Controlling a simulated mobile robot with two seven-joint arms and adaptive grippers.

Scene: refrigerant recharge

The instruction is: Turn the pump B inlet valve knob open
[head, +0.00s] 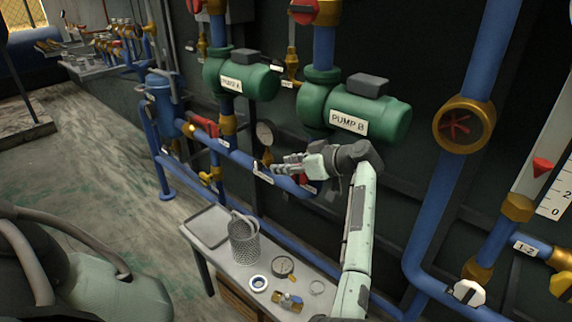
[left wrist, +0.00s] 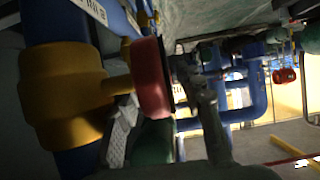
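Pump B (head: 372,112) is the green pump with the white "PUMP B" label, right of centre in the head view. Below it, a red knob (head: 304,180) on the blue pipe is mostly hidden behind my left gripper (head: 282,166). In the left wrist view the red knob (left wrist: 152,78) is close up, seen edge-on, on a brass valve body (left wrist: 62,95). The fingers of my left gripper (left wrist: 165,125) appear spread on either side of the knob, with a gap visible. I cannot tell whether either finger touches it. My right gripper is not in view.
Pump A (head: 240,78) stands to the left, with another red valve handle (head: 205,122) below it. A pressure gauge (head: 265,133) sits close left of my gripper. A bench (head: 226,268) below carries a mesh basket (head: 243,242), a gauge and small fittings.

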